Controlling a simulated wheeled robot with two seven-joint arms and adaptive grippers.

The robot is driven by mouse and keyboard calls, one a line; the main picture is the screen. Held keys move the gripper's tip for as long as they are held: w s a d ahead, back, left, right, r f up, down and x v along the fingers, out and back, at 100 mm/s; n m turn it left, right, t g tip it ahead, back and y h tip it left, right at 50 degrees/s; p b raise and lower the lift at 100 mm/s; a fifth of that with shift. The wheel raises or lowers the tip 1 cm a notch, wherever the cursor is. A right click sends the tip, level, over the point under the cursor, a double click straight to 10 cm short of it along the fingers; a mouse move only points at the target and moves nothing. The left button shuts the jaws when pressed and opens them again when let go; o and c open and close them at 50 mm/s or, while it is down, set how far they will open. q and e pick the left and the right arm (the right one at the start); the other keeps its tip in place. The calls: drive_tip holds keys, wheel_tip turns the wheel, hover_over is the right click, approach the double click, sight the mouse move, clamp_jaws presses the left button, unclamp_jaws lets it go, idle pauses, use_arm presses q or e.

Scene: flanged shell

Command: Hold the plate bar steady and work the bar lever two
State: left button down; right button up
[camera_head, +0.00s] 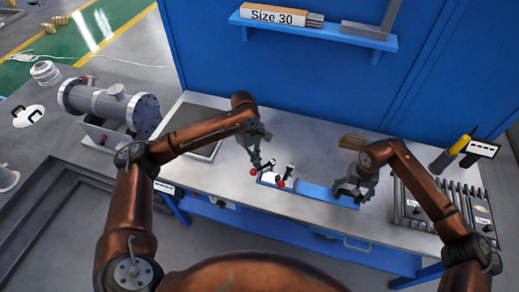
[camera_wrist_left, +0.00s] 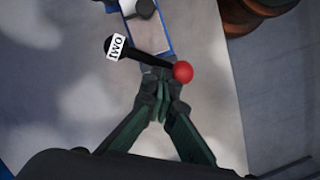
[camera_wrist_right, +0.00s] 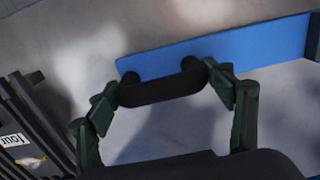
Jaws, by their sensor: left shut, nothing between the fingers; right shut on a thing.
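The blue plate bar (camera_head: 314,192) lies on the grey table in the head view. It also shows in the right wrist view (camera_wrist_right: 270,42). My right gripper (camera_head: 349,194) is at its right end, shut on its black handle (camera_wrist_right: 160,88). Bar lever two (camera_wrist_left: 140,57) is a black lever with a white "two" label and a red ball end (camera_wrist_left: 183,72). My left gripper (camera_wrist_left: 162,88) is shut and empty, its fingertips close beside the red ball; I cannot tell whether they touch. A second red ball (camera_head: 281,184) sits on the plate bar's left part.
A flanged grey shell (camera_head: 110,103) stands at the left. A slotted rack (camera_head: 445,205) and a yellow-handled tool (camera_head: 459,145) are at the right. A wooden block (camera_head: 352,141) lies behind my right gripper. A blue wall with a shelf (camera_head: 318,32) stands behind the table.

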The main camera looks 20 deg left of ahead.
use_arm(q)
drive_tip(key=n, duration=0.1)
drive_tip(key=s+d+n, duration=0.1)
drive_tip(key=s+n, duration=0.1)
drive_tip(key=shift+d+f+n+t, duration=0.25)
drive_tip(key=shift+d+n+t, duration=0.05)
drive_tip(key=shift+s+d, duration=0.15)
drive_tip(key=shift+d, duration=0.1)
drive_tip(key=shift+s, duration=0.1)
idle(0.4)
drive_tip(key=w+a+r, duration=0.2)
drive_tip(key=a+r, duration=0.4)
drive_tip(key=r, duration=0.5)
use_arm(e)
drive_tip(key=o, duration=2.2)
drive_tip(key=shift+c, duration=0.2)
